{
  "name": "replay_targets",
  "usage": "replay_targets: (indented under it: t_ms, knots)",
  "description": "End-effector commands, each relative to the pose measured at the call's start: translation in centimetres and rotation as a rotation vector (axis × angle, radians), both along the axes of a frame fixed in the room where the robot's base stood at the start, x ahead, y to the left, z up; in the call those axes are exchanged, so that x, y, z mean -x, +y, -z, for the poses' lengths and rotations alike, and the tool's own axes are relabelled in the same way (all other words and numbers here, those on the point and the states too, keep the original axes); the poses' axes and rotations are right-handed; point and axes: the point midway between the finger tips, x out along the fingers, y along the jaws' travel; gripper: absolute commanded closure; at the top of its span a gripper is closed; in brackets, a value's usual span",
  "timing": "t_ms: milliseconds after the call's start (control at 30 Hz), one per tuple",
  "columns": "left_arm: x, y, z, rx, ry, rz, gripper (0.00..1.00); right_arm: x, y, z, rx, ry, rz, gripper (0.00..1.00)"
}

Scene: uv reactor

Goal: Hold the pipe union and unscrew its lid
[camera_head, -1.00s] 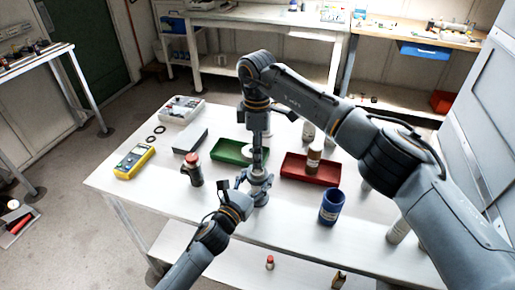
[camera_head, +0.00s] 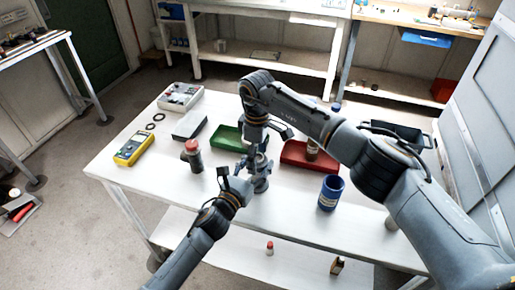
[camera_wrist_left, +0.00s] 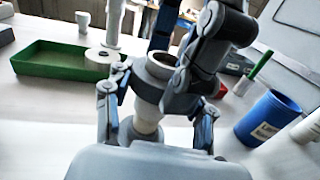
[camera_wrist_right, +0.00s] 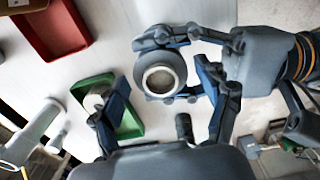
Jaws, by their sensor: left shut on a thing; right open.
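The pipe union (camera_wrist_left: 147,123) stands upright between the fingers of my left gripper (camera_wrist_left: 157,104), a cream lower body with a wide dark grey collar above. My left gripper is shut on it from the side, just above the table. In the right wrist view the union (camera_wrist_right: 160,78) shows from above as a grey ring around a pale round centre; whether its lid is on, I cannot tell. My right gripper (camera_wrist_right: 160,74) is open above the union, its fingers spread to either side. In the head view the arms largely hide the union (camera_head: 261,185).
A green tray (camera_head: 228,137) with a pale ring-shaped piece (camera_wrist_left: 103,56) and a red tray (camera_head: 295,155) stand behind. A blue cup (camera_head: 331,192) is to the right. The front-left tabletop is clear.

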Motion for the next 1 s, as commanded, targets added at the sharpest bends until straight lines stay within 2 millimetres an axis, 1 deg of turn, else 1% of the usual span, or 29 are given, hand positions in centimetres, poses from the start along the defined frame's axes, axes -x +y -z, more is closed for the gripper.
replay_targets:
  t_ms: [267, 367, 400, 467, 500, 533, 567, 600, 667, 1000]
  knots:
    - [-0.02, 0.09, 0.14, -0.001, 0.003, -0.002, 1.0, 0.0, 0.01, 0.23, 0.0, 0.0, -0.001, 0.24]
    - [-0.02, 0.09, 0.13, -0.001, 0.003, -0.002, 1.0, 0.0, 0.01, 0.22, 0.0, 0.0, -0.001, 0.43]
    - [-0.02, 0.09, 0.13, -0.001, 0.003, -0.002, 1.0, 0.0, 0.01, 0.21, 0.0, 0.0, -0.001, 0.51]
    - [-0.02, 0.09, 0.13, -0.001, 0.003, -0.002, 1.0, -0.01, 0.0, 0.21, 0.0, -0.001, -0.001, 0.63]
    - [-0.01, 0.08, 0.13, -0.001, 0.003, -0.002, 1.0, -0.01, 0.0, 0.2, 0.0, -0.001, -0.001, 0.71]
    - [-0.01, 0.08, 0.13, -0.001, 0.003, -0.002, 1.0, -0.02, -0.01, 0.2, 0.0, -0.001, -0.001, 0.78]
    - [-0.01, 0.08, 0.13, -0.001, 0.003, -0.002, 1.0, -0.02, -0.01, 0.2, 0.0, -0.001, 0.0, 0.4]
    - [-0.01, 0.08, 0.13, -0.001, 0.003, -0.002, 1.0, -0.03, -0.01, 0.2, 0.0, -0.001, 0.0, 0.32]
    - [-0.01, 0.08, 0.13, -0.001, 0.003, -0.002, 1.0, -0.02, -0.02, 0.2, 0.0, -0.001, 0.0, 0.2]
    - [-0.01, 0.08, 0.13, -0.001, 0.003, -0.002, 1.0, -0.03, -0.02, 0.11, 0.0, -0.001, 0.0, 0.19]
